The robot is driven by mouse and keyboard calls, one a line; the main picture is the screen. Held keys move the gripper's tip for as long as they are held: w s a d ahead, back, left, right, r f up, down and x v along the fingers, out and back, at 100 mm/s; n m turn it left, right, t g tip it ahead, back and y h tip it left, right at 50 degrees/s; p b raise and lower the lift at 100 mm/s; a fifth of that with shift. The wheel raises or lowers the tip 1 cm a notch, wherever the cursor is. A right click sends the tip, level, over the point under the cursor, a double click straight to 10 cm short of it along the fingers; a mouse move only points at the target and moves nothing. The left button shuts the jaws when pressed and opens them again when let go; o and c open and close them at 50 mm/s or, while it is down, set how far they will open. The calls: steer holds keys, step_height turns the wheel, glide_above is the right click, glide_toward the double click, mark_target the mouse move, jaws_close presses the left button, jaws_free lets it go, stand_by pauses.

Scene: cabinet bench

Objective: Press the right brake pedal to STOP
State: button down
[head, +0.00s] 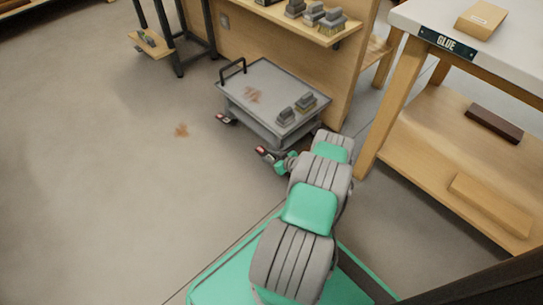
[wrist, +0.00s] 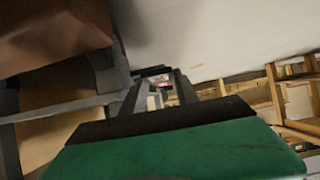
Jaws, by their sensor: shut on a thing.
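A grey platform cart (head: 262,80) with a black handle stands on the floor in the head view. Two small dark pedals with red and white marks stick out at its near side: the left brake pedal (head: 227,119) and the right brake pedal (head: 265,153). My gripper (head: 278,164) is low at the right pedal, touching it. In the wrist view my gripper (wrist: 161,84) has its fingers around a small dark piece with red on it, the right pedal (wrist: 163,86). The pedal's tilt and its lettering are too small to read.
Grey blocks (head: 295,112) lie on the cart's deck. A wooden shelf unit (head: 280,50) stands behind it, and a workbench (head: 420,50) with a GLUE label stands at the right, close to my arm. The floor at the left is clear apart from a brown stain.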

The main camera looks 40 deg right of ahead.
steer(key=shift+w+r+g+p, duration=0.25)
steer(key=shift+r+g+p, duration=0.3)
steer(key=shift+g, duration=0.55)
steer(key=shift+f+g, duration=0.1)
steer(key=shift+g, duration=0.5)
steer(key=c, duration=1.2)
jaws_free()
steer(key=p+v, duration=0.3)
steer(key=v, duration=0.5)
steer(key=shift+f, duration=0.1)
